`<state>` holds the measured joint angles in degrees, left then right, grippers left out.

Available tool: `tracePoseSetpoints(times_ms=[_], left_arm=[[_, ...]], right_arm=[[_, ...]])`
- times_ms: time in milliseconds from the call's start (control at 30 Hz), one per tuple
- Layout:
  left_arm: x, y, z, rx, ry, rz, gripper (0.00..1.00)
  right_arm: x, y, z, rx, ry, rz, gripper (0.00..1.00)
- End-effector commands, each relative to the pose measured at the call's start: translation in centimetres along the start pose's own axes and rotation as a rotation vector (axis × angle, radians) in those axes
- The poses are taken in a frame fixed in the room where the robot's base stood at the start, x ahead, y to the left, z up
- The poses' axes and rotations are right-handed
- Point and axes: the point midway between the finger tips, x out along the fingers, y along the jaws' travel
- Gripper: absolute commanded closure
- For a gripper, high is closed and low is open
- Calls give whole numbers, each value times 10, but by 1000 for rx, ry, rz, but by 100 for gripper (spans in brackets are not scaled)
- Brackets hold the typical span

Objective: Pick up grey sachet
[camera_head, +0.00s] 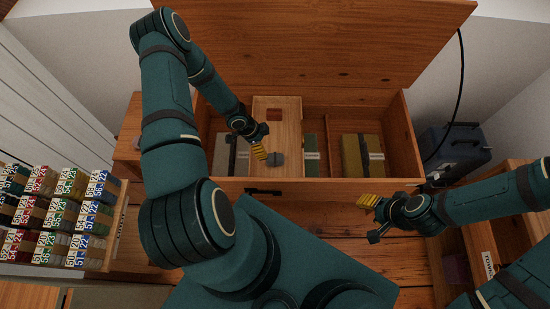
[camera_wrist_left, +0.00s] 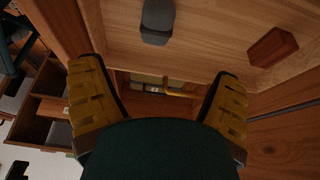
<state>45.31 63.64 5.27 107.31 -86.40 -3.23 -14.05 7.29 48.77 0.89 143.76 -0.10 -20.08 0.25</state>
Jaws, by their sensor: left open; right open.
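The grey sachet (camera_head: 275,158) is a small dark grey piece on the light wooden tray (camera_head: 290,125) inside the open chest. It also shows at the top of the left wrist view (camera_wrist_left: 157,20). My left gripper (camera_head: 259,152) is over the tray, just left of the sachet in the head view. In the left wrist view its two yellow fingers are spread and empty (camera_wrist_left: 158,85), with the sachet beyond their tips and sideways between them. I cannot tell its height above the tray. My right gripper (camera_head: 371,217) is open and empty, in front of the chest at the right.
A reddish-brown block (camera_head: 273,111) lies at the tray's far end. The chest's front wall (camera_head: 350,188) and raised lid (camera_head: 320,40) bound the space. Folded cloths (camera_head: 362,155) lie right of the tray. A rack of numbered boxes (camera_head: 60,215) stands left, a blue case (camera_head: 455,145) right.

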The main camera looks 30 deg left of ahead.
Motion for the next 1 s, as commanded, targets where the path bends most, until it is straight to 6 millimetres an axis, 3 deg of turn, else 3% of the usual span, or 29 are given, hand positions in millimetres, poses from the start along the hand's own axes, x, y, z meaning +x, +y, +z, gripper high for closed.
tracePoseSetpoints(times_ms=[433,767,1000], left_arm=[[70,-2,7,25,-7,-2,11],[94,0,5,23,-6,-2,11],[128,6,3,24,-7,-3,11]], right_arm=[[24,9,-2,-1,11,1,53],[28,10,-3,-2,14,1,53],[35,13,-4,-3,17,1,53]])
